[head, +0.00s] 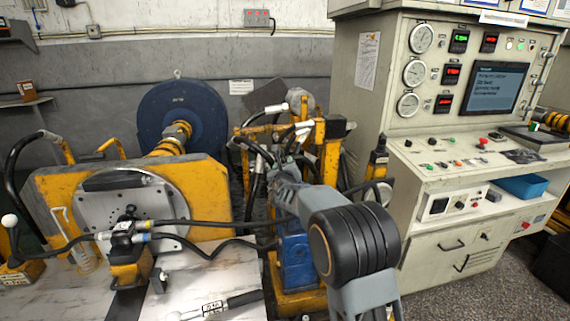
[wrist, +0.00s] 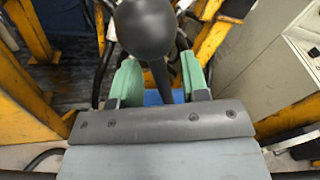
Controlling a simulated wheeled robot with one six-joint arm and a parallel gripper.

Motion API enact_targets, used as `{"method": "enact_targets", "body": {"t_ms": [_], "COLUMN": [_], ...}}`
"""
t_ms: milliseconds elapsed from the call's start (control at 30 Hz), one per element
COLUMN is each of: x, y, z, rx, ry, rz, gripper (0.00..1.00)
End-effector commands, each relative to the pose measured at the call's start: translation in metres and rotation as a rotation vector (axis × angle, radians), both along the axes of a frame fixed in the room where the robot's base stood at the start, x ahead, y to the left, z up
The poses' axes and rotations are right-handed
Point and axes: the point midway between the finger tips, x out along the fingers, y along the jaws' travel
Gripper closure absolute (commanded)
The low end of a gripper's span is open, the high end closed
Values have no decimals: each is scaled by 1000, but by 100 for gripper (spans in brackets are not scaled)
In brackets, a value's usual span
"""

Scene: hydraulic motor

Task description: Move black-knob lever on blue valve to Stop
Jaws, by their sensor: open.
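In the wrist view the black ball knob (wrist: 147,28) is large and close. It sits just beyond the tips of my gripper (wrist: 160,75), and its dark lever stem runs down between the two pale green fingers. The fingers are open, one on each side of the stem; I cannot tell whether either touches it. A bit of the blue valve (wrist: 152,97) shows below, between the fingers. In the head view the blue valve (head: 296,262) stands upright on a yellow base, and my grey arm hides the black knob and my gripper.
Yellow frame posts (wrist: 32,30) stand close on the left in the wrist view, with black hoses behind the knob. A pale control console (head: 455,150) stands at the right. A motor with hoses (head: 125,238) sits on the bench at the left.

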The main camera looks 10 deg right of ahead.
Motion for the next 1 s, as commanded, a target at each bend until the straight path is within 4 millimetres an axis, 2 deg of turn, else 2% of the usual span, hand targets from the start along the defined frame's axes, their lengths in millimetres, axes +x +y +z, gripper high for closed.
{"method": "enact_targets", "body": {"t_ms": [200, 467, 900, 1000], "x": [10, 10, 10, 10], "y": [-2, -2, -2, -2], "z": [0, 0, 0, 0], "rx": [0, 0, 0, 0], "ry": [0, 0, 0, 0], "rz": [0, 0, 0, 0], "gripper": [59, 59, 99, 100]}}
